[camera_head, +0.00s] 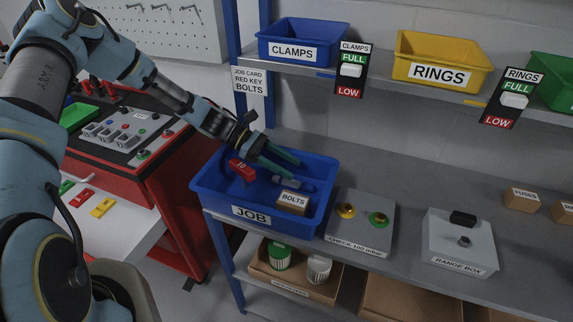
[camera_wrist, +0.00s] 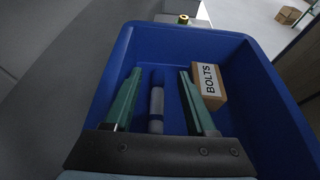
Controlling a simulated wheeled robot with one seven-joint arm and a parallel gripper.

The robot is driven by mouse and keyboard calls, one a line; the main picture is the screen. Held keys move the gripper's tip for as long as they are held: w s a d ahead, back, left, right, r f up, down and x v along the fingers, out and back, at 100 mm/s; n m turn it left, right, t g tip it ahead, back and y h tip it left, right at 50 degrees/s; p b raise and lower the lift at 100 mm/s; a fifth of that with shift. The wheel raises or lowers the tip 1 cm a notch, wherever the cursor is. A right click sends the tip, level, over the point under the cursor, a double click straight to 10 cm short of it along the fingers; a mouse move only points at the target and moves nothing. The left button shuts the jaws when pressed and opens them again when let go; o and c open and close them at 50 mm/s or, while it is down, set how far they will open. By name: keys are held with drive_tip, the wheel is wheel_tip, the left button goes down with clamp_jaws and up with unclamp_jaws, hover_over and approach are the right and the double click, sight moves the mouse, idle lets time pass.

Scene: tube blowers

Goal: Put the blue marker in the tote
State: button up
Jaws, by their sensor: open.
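The tote is a blue bin labelled JOB (camera_head: 322,215) on the left end of the shelf; its blue wall also shows in the wrist view (camera_wrist: 240,42). The blue marker (camera_head: 290,183) lies on the tote floor. In the wrist view the marker (camera_wrist: 156,105), dark blue with a pale band, lies between my gripper's two green fingers, with gaps on both sides. My gripper (camera_head: 286,166) is over the tote with its fingers reaching into it, open and not closed on anything.
In the tote, a BOLTS box (camera_head: 293,202) lies right of the marker and a red tagged item (camera_head: 241,170) at the left. A check box (camera_head: 360,222) and a range box (camera_head: 460,242) stand to the right. Blue (camera_head: 300,38) and yellow (camera_head: 441,61) bins sit on the upper shelf.

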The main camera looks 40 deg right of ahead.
drive_tip(key=shift+r, duration=0.3)
drive_tip(key=shift+r+p, duration=0.55)
drive_tip(key=shift+r, duration=0.05)
drive_tip(key=f+b+v, duration=0.1)
drive_tip(key=b+v, duration=0.4)
drive_tip(key=v, duration=0.7)
drive_tip(key=a+m+t+y, duration=0.1)
drive_tip(key=a, duration=0.3)
drive_tip(key=a+m+t+y, duration=0.1)
drive_tip(key=a+t, duration=0.1)
drive_tip(key=a, duration=0.2)
drive_tip(key=a+t+y, duration=0.1)
drive_tip(key=a+t, duration=0.1)
drive_tip(key=a, duration=0.2)
drive_tip(key=shift+w+a+r+m, duration=0.1)
drive_tip(key=shift+w+a+m, duration=0.1)
drive_tip(key=shift+w+m, duration=0.15)
drive_tip(key=s+a+r+m+t+y, duration=0.1)
drive_tip(key=a+r+m+t+y, duration=0.1)
drive_tip(key=a, duration=0.9)
drive_tip(key=s+a+r+m+t+y, duration=0.2)
drive_tip(key=a+r+t, duration=0.3)
drive_tip(key=a, duration=0.7)
drive_tip(key=shift+s+m+t, duration=0.2)
drive_tip(key=shift+m+t, duration=0.2)
drive_tip(key=shift+m, duration=0.25)
